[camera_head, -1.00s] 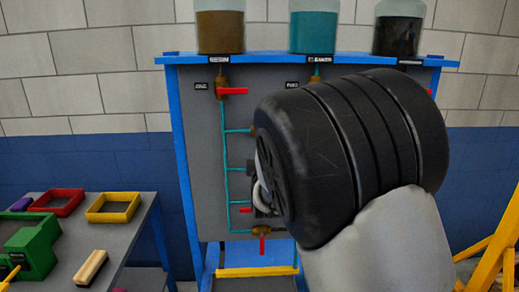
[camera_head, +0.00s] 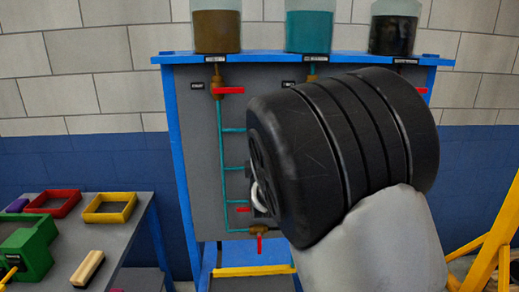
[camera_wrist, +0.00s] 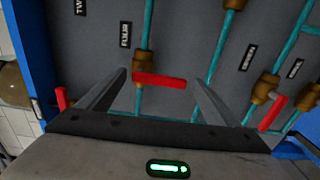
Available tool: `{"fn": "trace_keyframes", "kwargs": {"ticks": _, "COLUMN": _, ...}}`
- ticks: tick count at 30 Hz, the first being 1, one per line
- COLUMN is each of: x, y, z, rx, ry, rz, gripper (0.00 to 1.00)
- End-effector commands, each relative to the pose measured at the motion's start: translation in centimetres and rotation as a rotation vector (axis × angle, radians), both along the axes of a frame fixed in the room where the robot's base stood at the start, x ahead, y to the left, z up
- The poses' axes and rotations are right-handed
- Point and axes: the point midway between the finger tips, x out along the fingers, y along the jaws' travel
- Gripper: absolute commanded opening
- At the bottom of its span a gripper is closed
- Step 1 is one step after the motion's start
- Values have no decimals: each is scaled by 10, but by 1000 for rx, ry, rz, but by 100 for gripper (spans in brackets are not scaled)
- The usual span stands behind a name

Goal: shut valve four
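In the wrist view a red lever handle (camera_wrist: 160,79) sits on a brass valve body (camera_wrist: 142,62), next to a label that reads like FOUR (camera_wrist: 125,34). The handle lies crosswise to its teal pipe. My gripper (camera_wrist: 157,75) is open, its two fingers apart on either side of this handle; I cannot tell whether either touches it. In the head view my black wrist and pale arm cover the middle of the grey valve panel (camera_head: 198,140), hiding the fingers and this valve.
Other red handles show at the panel's upper left (camera_head: 228,91), lower edge (camera_head: 259,244) and right side (camera_head: 421,90). In the wrist view another handle (camera_wrist: 272,113) is right of my fingers. A table (camera_head: 122,240) with trays stands left; a yellow frame (camera_head: 492,250) stands right.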

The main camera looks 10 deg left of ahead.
Motion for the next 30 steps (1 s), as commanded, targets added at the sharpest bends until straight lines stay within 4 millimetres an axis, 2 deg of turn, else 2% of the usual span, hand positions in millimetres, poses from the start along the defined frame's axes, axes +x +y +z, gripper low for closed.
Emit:
{"fn": "trace_keyframes", "kwargs": {"ticks": 7, "x": -2, "y": 0, "z": 1, "rx": 4, "ry": 0, "rz": 0, "gripper": 85}}
{"fn": "trace_keyframes", "kwargs": {"ticks": 11, "x": -13, "y": -3, "z": 1, "rx": 6, "ry": 0, "rz": 0, "gripper": 85}}
{"fn": "trace_keyframes", "kwargs": {"ticks": 14, "x": -31, "y": -7, "z": 1, "rx": 6, "ry": 0, "rz": 0, "gripper": 85}}
{"fn": "trace_keyframes", "kwargs": {"ticks": 24, "x": -113, "y": -27, "z": 1, "rx": 6, "ry": 1, "rz": 2, "gripper": 85}}
{"fn": "trace_keyframes", "kwargs": {"ticks": 30, "x": -150, "y": -36, "z": 1, "rx": 4, "ry": 1, "rz": 1, "gripper": 85}}
